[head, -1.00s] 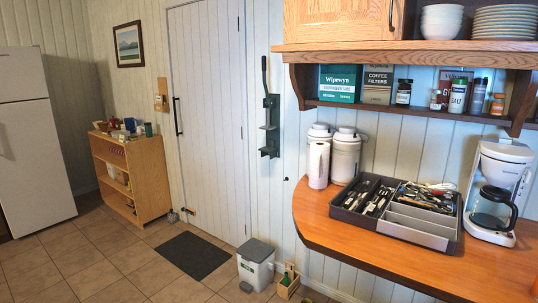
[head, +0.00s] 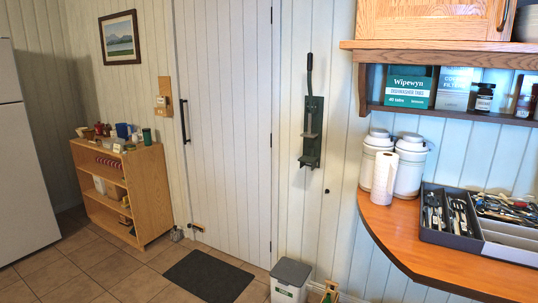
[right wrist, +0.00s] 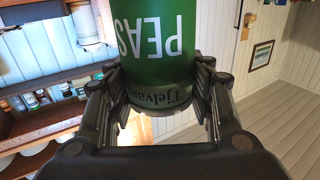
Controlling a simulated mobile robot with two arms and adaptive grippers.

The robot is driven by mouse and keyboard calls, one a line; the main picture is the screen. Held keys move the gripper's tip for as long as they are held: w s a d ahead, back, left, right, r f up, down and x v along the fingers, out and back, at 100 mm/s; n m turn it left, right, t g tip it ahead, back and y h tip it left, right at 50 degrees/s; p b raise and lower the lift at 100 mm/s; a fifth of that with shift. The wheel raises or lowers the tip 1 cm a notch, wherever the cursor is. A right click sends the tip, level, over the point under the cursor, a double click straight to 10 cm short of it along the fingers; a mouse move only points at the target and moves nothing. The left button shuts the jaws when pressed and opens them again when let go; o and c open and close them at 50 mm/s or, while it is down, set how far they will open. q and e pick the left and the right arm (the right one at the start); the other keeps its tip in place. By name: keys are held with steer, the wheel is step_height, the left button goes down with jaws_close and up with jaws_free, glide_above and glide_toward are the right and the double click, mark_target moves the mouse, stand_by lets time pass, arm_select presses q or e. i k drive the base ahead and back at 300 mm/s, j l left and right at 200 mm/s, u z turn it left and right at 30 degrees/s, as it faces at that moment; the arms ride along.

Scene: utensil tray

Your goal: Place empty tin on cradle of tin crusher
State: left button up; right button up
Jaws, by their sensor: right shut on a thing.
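The tin crusher (head: 311,132) is a dark green wall-mounted device with an upright lever, fixed to the white plank wall right of the door in the head view. Its cradle is the small bracket (head: 309,160) at its lower end, and it looks empty. In the right wrist view my right gripper (right wrist: 162,95) is shut on a green tin (right wrist: 155,65) labelled "PEAS", with a finger on each side. The lettering appears upside down in that view. The tin's far end is cut off by the frame. Neither gripper shows in the head view.
A wooden counter (head: 400,235) with a cutlery tray (head: 450,238), two white canisters (head: 409,165) and a paper roll (head: 384,180) stands at right. A bin (head: 289,281) is on the floor below the crusher. A dark mat (head: 208,275) lies before the door. A low bookcase (head: 150,190) is at left.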

mark_target(308, 157)
steer(key=i+j+u, duration=0.1)
steer(key=i+u, duration=0.2)
steer(key=i, duration=0.55)
steer(key=i+l+u, duration=0.1)
steer(key=i+u, duration=0.15)
steer(key=i, duration=0.55)
steer(key=i+l, duration=0.25)
steer(key=i+l+u, duration=0.1)
steer(key=l, duration=0.35)
steer(key=i+l, duration=0.3)
